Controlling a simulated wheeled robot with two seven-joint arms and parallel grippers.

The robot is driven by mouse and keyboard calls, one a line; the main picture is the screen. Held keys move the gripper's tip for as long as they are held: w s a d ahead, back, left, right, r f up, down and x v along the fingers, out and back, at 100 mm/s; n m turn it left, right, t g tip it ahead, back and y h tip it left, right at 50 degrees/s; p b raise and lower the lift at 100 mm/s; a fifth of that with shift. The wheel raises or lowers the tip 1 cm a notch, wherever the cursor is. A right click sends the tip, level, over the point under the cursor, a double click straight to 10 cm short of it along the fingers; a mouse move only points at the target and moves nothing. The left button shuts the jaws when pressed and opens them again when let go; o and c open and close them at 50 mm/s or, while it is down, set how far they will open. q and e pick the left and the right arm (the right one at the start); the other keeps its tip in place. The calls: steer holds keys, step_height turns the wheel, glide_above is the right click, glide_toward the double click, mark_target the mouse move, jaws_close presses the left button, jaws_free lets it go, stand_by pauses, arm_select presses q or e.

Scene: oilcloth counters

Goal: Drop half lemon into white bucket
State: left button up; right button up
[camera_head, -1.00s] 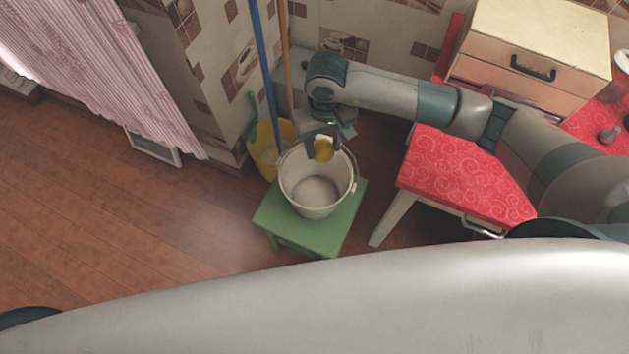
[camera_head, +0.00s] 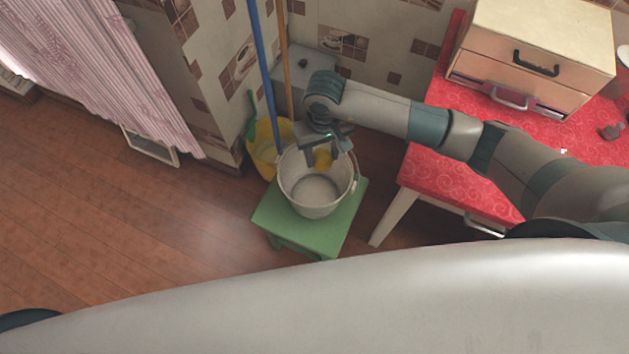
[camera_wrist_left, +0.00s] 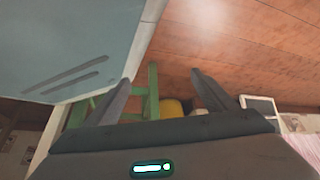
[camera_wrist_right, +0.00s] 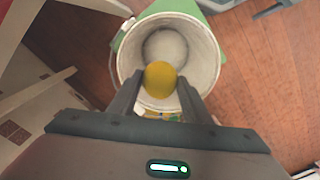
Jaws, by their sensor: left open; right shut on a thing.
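The half lemon (camera_head: 323,158) is a small yellow piece between the fingers of my right gripper (camera_head: 324,152). The white bucket (camera_head: 301,193) stands upright on a green stool (camera_head: 276,225). The right gripper is shut on the lemon, over the far part of the bucket's mouth. The right wrist view shows the lemon (camera_wrist_right: 160,79) between the fingertips, with the bucket's open mouth and inner wall (camera_wrist_right: 204,55) beyond it. I cannot tell its exact height relative to the rim. My left gripper (camera_wrist_left: 160,85) shows in the left wrist view, open and empty.
A yellow bucket (camera_head: 262,160) with a blue and an orange pole stands behind, near the tiled wall. A red-covered counter (camera_head: 440,175) with a drawer box (camera_head: 520,60) is at the right. The wooden floor (camera_head: 130,230) at the left is clear.

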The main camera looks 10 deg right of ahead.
arm_select(q)
steer(key=shift+s+d, duration=0.1)
steer(key=shift+s, duration=0.1)
arm_select(e)
steer(key=o, duration=1)
arm_select(q)
steer(key=shift+w, duration=0.1)
arm_select(e)
steer(key=shift+r, duration=0.15)
steer(key=shift+r, duration=0.55)
arm_select(q)
steer(key=w+d+r+t+b, duration=0.2)
steer(key=w+d+b, duration=0.1)
steer(key=w, duration=0.4)
steer(key=shift+w+r+h, duration=0.25)
steer(key=shift+h, duration=0.05)
arm_select(e)
steer(key=shift+r, duration=8)
